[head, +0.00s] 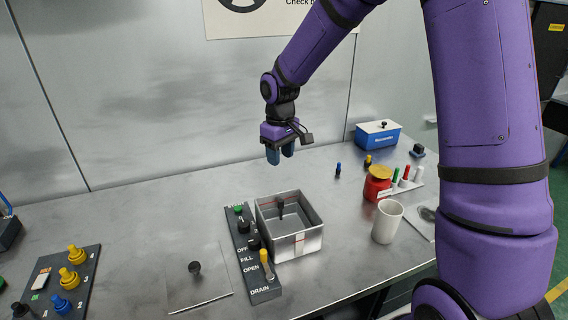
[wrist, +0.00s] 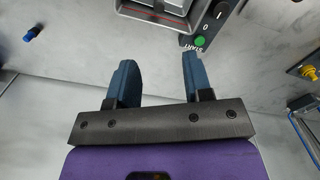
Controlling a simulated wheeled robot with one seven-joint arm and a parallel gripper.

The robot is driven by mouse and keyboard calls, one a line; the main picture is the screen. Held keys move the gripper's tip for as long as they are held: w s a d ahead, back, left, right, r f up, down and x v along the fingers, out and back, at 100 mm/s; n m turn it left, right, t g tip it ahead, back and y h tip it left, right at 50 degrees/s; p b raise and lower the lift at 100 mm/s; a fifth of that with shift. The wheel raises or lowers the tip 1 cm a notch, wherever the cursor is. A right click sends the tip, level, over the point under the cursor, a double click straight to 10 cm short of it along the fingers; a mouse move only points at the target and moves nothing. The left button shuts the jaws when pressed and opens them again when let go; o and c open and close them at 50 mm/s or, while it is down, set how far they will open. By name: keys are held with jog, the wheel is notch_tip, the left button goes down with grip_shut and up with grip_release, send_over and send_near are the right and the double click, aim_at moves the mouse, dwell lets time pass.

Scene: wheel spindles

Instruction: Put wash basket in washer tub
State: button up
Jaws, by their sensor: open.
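The washer tub (head: 312,243) is an open square metal box on the bench, beside a dark control panel. A dark knob on a stem (head: 281,205) stands inside it, seemingly the handle of the wash basket; the basket's body is mostly hidden by the tub walls. My gripper (head: 280,156) is open and empty, pointing down, well above the bench and behind the tub. In the wrist view my gripper (wrist: 158,66) shows two blue fingers apart with nothing between them. Part of the tub (wrist: 150,14) shows at the top edge there.
The control panel (head: 254,268) with an upright yellow lever adjoins the tub's left. A flat plate with a black knob (head: 195,268) lies further left. A white cup (head: 387,223), a red jar (head: 377,186) and a blue box (head: 377,138) stand right.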

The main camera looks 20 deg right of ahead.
jog(key=s+d+r+m+t, duration=0.2)
jog(key=s+d+r, duration=0.2)
jog(key=s+r, duration=1)
jog(key=s+d+r+m+t, duration=0.1)
jog(key=s+r, duration=0.1)
jog(key=s, duration=0.6)
jog(key=s+d+r+m+t, duration=0.2)
jog(key=s+r, duration=0.1)
jog(key=s, duration=0.6)
jog(key=shift+r, duration=0.25)
